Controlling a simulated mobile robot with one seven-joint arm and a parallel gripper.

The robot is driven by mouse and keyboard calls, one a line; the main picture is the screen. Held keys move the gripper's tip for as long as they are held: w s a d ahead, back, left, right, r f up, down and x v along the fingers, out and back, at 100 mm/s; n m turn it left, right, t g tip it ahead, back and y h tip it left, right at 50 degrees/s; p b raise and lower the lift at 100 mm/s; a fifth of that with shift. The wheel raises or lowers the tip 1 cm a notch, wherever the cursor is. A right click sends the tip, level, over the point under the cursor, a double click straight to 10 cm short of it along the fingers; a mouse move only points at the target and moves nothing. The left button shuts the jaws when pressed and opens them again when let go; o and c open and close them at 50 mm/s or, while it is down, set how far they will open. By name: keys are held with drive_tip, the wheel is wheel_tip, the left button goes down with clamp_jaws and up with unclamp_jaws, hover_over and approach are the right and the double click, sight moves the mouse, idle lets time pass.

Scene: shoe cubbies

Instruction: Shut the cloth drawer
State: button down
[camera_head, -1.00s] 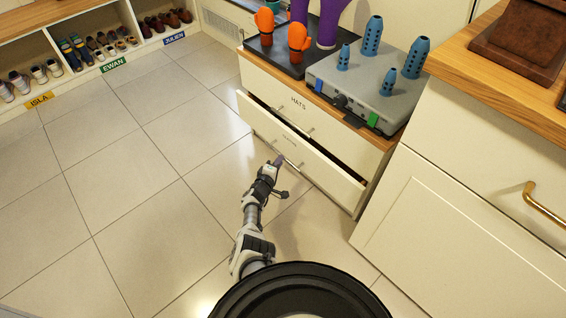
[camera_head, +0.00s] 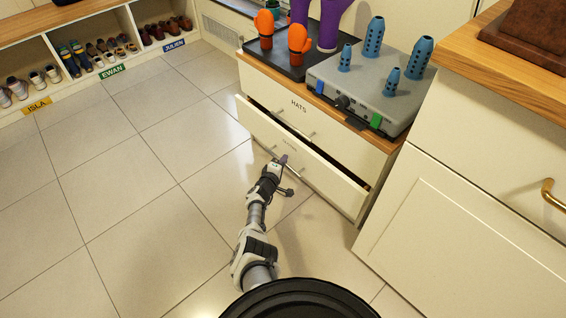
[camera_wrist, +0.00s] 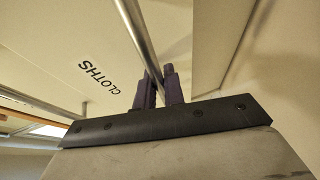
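The cloth drawer (camera_head: 318,178) is the lower drawer of a cream unit, below the one marked HATS. It stands partly open, with a dark gap along its top edge. Its front shows the word CLOTHS in the wrist view (camera_wrist: 98,78). My gripper (camera_head: 284,160) is at the drawer's metal bar handle (camera_head: 293,166). In the wrist view, the purple fingers of my gripper (camera_wrist: 159,88) stand on either side of the handle bar (camera_wrist: 140,40), close against it. The drawer's contents are hidden.
The upper HATS drawer (camera_head: 290,104) is shut. A grey device with blue pegs (camera_head: 365,85) and a dark tray with orange mitts (camera_head: 285,62) stand on top. A cream cabinet (camera_head: 470,215) is close on the right. Open floor (camera_head: 130,220) lies left; shoe cubbies (camera_head: 85,50) stand behind.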

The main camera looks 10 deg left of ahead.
drive_tip(key=w+d+b, duration=0.2)
drive_tip(key=w, duration=0.1)
drive_tip(key=shift+w+d+f, duration=0.15)
drive_tip(key=shift+d, duration=0.15)
drive_tip(key=shift+r, duration=0.2)
drive_tip(key=c, duration=1.8)
unclamp_jaws()
drive_tip(key=shift+w+d, duration=0.1)
drive_tip(key=shift+o, duration=0.2)
drive_tip(key=shift+r, duration=0.1)
drive_tip(key=shift+s+r+p, duration=0.25)
drive_tip(key=shift+s+p, duration=0.3)
drive_tip(key=shift+p, duration=0.2)
drive_tip(key=p, duration=1.1)
approach(291, 156)
drive_tip(key=shift+s+a+f, duration=0.15)
drive_tip(key=shift+s+a, duration=0.15)
drive_tip(key=shift+s, duration=0.45)
drive_tip(key=shift+s+a+f, duration=0.15)
drive_tip(key=shift+s+a, duration=0.15)
drive_tip(key=shift+s, duration=0.45)
